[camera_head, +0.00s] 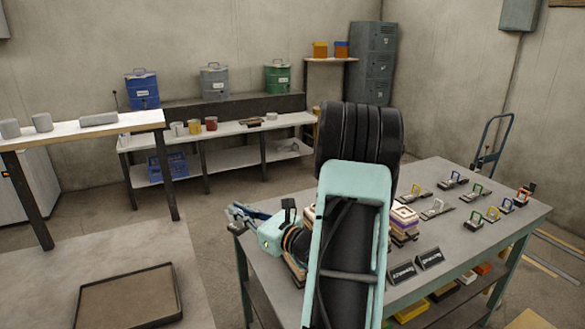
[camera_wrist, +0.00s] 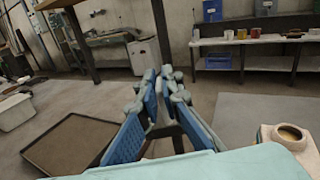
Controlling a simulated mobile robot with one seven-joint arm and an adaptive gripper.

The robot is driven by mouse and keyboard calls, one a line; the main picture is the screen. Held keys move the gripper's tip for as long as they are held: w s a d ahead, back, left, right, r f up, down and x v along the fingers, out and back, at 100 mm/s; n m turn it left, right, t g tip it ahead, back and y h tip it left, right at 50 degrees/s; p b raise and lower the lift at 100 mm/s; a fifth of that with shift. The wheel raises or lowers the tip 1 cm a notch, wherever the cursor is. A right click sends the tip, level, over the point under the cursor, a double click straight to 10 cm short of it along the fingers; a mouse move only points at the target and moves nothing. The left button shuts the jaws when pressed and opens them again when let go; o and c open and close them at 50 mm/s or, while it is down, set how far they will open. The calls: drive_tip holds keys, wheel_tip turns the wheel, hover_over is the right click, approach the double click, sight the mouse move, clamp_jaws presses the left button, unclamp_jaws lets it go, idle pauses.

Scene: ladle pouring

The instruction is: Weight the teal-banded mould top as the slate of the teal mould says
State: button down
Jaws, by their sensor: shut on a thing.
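My gripper (camera_head: 242,214) reaches past the left edge of the grey worktable (camera_head: 453,235). In the wrist view its blue-padded fingers (camera_wrist: 160,112) are close together on something dark and small that I cannot make out. A cream mould top (camera_wrist: 291,137) with a round opening shows at the right edge of the wrist view, apart from the fingers. One layered mould stack (camera_head: 404,222) stands right of my arm; another (camera_head: 310,215) is mostly hidden behind it. Several weights with coloured handles (camera_head: 480,190) stand at right.
A dark shallow tray (camera_head: 130,297) lies on the floor at left. A white-topped bench (camera_head: 85,128) with grey blocks is behind it. A hand truck (camera_head: 492,145) stands at right. Floor near the tray is clear.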

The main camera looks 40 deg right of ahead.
drive_tip(key=s+d+r+m+h+p, duration=0.1)
drive_tip(key=s+d+r+m+h, duration=0.25)
drive_tip(key=d, duration=0.35)
drive_tip(key=s+d+r+m+h+p, duration=0.1)
drive_tip(key=s+d+r+m+h, duration=0.1)
drive_tip(key=d+r+h, duration=0.35)
wheel_tip(320, 180, down, 7)
drive_tip(key=d+y+b, duration=0.1)
drive_tip(key=d+b, duration=0.1)
drive_tip(key=b, duration=0.1)
drive_tip(key=shift+g+y, duration=0.3)
drive_tip(key=shift+f, duration=0.2)
drive_tip(key=shift+f+b, duration=0.55)
drive_tip(key=shift+b, duration=0.15)
drive_tip(key=shift+f, duration=0.1)
drive_tip(key=shift+f+b, duration=2.5)
drive_tip(key=shift+f, duration=0.2)
drive_tip(key=shift+f, duration=0.3)
